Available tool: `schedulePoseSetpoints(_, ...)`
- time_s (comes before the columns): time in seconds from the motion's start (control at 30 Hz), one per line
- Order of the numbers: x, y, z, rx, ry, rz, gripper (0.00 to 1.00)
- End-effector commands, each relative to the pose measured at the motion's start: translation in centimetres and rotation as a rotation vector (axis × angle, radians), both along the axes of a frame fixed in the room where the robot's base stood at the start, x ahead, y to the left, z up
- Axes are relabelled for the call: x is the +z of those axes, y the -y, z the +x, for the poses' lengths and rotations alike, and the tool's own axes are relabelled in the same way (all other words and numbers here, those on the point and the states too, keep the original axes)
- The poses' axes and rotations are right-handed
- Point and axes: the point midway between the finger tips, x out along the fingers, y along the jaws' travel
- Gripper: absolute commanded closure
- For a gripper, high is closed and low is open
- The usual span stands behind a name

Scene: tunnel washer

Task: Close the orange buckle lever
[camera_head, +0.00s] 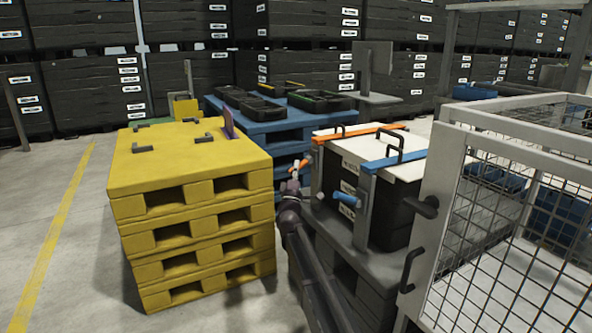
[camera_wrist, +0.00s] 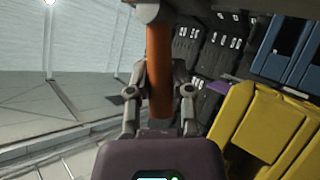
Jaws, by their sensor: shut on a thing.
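The orange buckle lever (camera_head: 301,166) sticks out from the left side of a dark crate stack with a white lid (camera_head: 408,146). An orange strap (camera_head: 360,132) with a black handle crosses the lid above it. In the wrist view the lever (camera_wrist: 159,60) runs down from a grey round joint (camera_wrist: 152,12) and passes between the two fingers. My gripper (camera_head: 294,178) is shut on the lever; it also shows in the wrist view (camera_wrist: 158,88). The lever's far end is partly hidden by my gripper's body.
A blue strap (camera_head: 394,160) and blue lever (camera_head: 346,198) are on the same stack, nearer the camera. Yellow pallets (camera_head: 190,172) stand to the left, a blue pallet (camera_head: 262,112) behind. A mesh cage (camera_head: 500,225) stands close on the right.

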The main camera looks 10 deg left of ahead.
Motion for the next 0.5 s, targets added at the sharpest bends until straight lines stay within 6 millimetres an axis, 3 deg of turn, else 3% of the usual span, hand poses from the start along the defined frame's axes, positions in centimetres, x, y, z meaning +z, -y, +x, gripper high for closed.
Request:
schedulePoseSetpoints(0.03,-0.04,0.23,-0.01,-0.002,0.0,0.006,0.69)
schedulePoseSetpoints(0.13,-0.04,0.17,-0.03,-0.002,-0.001,0.004,0.39)
schedulePoseSetpoints(0.17,-0.04,0.14,-0.04,-0.001,-0.001,0.003,0.36)
schedulePoseSetpoints(0.43,-0.03,-0.07,-0.07,0.001,-0.001,0.002,0.36)
schedulePoseSetpoints(0.5,-0.02,-0.1,-0.08,0.001,-0.001,0.002,0.57)
